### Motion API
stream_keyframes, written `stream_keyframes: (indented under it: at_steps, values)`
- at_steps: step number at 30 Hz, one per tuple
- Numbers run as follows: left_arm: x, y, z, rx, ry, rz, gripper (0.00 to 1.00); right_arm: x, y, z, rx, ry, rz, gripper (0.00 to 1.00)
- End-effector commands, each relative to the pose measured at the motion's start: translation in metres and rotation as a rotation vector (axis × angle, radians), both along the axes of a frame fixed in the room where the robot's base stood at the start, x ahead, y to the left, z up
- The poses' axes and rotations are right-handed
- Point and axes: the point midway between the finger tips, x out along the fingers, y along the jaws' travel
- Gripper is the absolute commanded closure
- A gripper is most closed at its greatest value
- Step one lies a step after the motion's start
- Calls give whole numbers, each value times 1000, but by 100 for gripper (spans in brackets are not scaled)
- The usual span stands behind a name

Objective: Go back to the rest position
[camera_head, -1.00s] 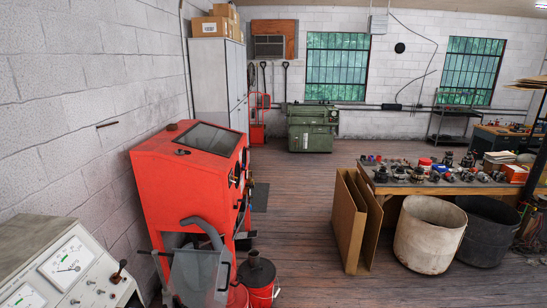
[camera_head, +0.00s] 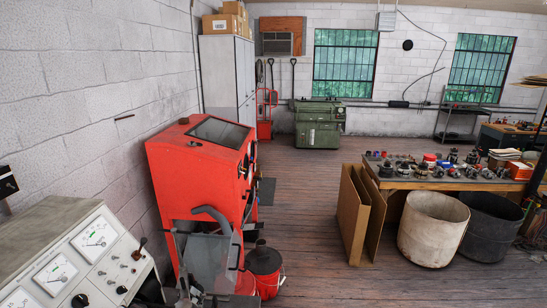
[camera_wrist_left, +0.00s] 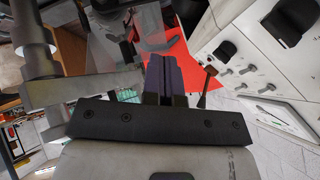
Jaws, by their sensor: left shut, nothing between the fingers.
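My left gripper (camera_wrist_left: 165,75) shows in the left wrist view, its two dark purplish fingers side by side and shut with nothing between them. The grey test panel with dials (camera_wrist_left: 270,110) is to the right of the fingers in that view, apart from them as far as I can tell. A red surface (camera_wrist_left: 190,75) shows behind the fingers. I cannot make out either gripper clearly in the head view. My right gripper is not in view.
In the head view the panel (camera_head: 70,250) fills the lower left and a red cabinet (camera_head: 175,165) stands beyond it. A red bucket (camera_head: 265,270), cardboard sheets (camera_head: 352,215), bins (camera_head: 430,230) and a parts-covered bench (camera_head: 440,184) stand rightward. The middle floor (camera_head: 300,210) is clear.

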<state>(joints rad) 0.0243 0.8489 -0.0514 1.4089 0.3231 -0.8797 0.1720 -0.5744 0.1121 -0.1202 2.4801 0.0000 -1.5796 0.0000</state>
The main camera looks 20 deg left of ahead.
Motion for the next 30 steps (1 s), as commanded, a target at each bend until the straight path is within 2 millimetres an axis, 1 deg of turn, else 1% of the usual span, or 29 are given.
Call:
stream_keyframes:
  at_steps: [1,2,3,4,5,6,8,9,11,12,14,15,17,18,20,21,24,27,30]
  values:
    - [3,-19,12,34,38,-37,100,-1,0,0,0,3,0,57]
    - [4,-32,18,53,66,-59,100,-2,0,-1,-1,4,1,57]
    - [4,-54,26,75,96,-89,100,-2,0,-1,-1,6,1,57]
    - [3,-71,32,89,116,-112,100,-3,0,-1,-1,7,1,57]
    - [1,-90,36,99,134,-133,100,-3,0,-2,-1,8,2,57]
    - [-5,-115,40,109,158,-162,100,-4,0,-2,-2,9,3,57]
    - [-18,-155,44,113,184,-203,100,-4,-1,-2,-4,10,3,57]
    - [-28,-181,47,107,196,-228,100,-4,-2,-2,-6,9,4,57]
    - [-48,-221,51,86,203,-260,100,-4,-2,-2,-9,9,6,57]
    - [-63,-246,53,62,202,-278,100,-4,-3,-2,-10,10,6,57]
    - [-87,-282,57,16,187,-300,100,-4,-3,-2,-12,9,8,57]
    - [-102,-305,60,-21,172,-313,100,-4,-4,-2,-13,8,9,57]
    - [-124,-336,65,-86,141,-332,100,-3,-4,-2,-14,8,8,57]
    - [-140,-353,67,-132,128,-339,100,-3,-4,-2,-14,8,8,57]
    - [-162,-376,66,-204,127,-340,100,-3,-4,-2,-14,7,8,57]
    - [-175,-387,61,-247,140,-333,100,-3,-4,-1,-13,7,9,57]
    - [-206,-407,42,-333,201,-304,100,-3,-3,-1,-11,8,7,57]
    - [-229,-418,29,-382,251,-279,100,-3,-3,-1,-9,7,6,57]
    - [-244,-421,21,-400,285,-266,100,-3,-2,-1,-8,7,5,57]
